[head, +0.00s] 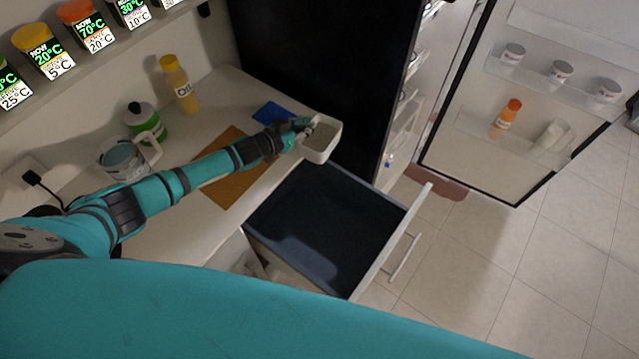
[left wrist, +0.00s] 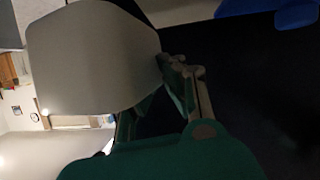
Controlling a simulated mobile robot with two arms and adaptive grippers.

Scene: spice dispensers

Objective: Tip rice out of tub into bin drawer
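A small white tub (head: 321,143) is held in my left gripper (head: 304,127) above the far corner of the open bin drawer. In the head view the tub looks roughly upright and its inside shows pale; I cannot make out rice grains. In the left wrist view the tub (left wrist: 92,58) fills the upper left, and the gripper fingers (left wrist: 178,85) touch its edge. The bin drawer (head: 325,225) is pulled out below the counter, with a dark inside and a white front with a handle. My right gripper is not in view.
The counter (head: 215,105) carries an orange-brown mat (head: 222,190), a blue item (head: 270,113), a yellow-capped bottle (head: 178,85), a green jar (head: 146,122) and a mug (head: 123,158). A dark fridge side (head: 320,65) stands close behind the tub.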

